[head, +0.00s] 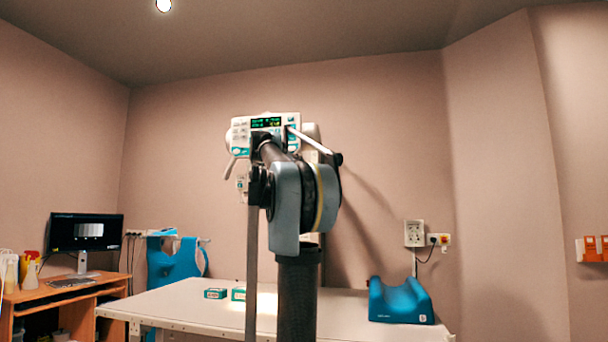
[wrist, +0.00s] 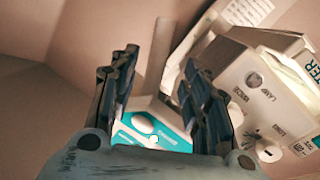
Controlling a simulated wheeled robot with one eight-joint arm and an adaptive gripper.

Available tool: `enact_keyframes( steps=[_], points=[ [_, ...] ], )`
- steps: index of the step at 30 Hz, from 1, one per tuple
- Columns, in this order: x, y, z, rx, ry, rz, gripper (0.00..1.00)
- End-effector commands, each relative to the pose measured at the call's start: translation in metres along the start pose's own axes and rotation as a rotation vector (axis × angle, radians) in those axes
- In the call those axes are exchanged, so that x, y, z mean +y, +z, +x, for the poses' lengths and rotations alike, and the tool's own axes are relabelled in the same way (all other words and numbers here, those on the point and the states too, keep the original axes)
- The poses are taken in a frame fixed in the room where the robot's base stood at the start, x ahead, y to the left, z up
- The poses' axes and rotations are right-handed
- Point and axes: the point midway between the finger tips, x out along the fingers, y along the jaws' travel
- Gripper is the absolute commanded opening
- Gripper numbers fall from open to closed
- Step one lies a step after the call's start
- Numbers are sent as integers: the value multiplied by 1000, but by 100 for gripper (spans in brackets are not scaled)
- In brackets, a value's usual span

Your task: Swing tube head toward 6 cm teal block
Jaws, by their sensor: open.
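The tube head (head: 240,134) is a white box with a green-lit display and keys, at the centre of the head view. It fills the right of the wrist view (wrist: 270,88), with knobs and printed labels. A pale handle bar (wrist: 158,62) stands between the fingers of my gripper (wrist: 160,66), which is open around it; contact with the fingers cannot be made out. My arm covers the gripper in the head view. Two small teal blocks, one at left (head: 215,293) and one at right (head: 238,294), lie on the table; their size labels are too small to read.
The long pale table (head: 170,300) spans the lower middle. A teal cradle-shaped support (head: 402,302) sits at its right end. A desk with a monitor (head: 86,232) and a hanging blue apron (head: 172,262) are at left. Wall sockets (head: 414,233) are at right.

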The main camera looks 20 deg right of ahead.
Motion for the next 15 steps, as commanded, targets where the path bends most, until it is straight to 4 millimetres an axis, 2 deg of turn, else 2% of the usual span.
enact_keyframes(
  steps=[6, 15],
  points=[
    [1, 1, 40, -1, 3, 0, 44],
    [0, 0, 82, -1, 2, 0, 44]
  ],
)
